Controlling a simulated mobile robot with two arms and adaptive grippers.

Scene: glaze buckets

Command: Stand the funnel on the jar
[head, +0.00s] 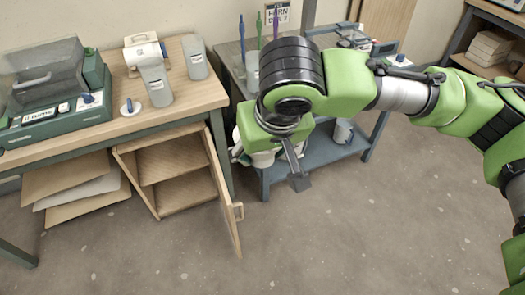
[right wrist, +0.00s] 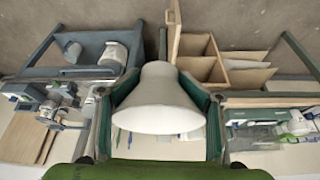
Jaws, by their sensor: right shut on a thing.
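My right gripper (head: 293,168) reaches down beside the blue-grey cart in the head view, with one grey finger clearly showing. In the right wrist view a white funnel (right wrist: 160,100) is held between its two fingers, its wide mouth towards the camera and its narrow spout pointing away. In the head view I cannot clearly make out the funnel behind the gripper. Grey labelled containers stand on the wooden table, one in front (head: 156,86) and one behind (head: 195,58). I cannot tell which container is the jar. My left gripper is not in view.
The cart (head: 318,160) holds a white bucket (head: 263,159) and a grey vessel (head: 343,131) on its lower shelf. A cabinet door (head: 222,190) hangs open below the table. A green-based machine (head: 55,120) fills the table's left. The floor in front is clear.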

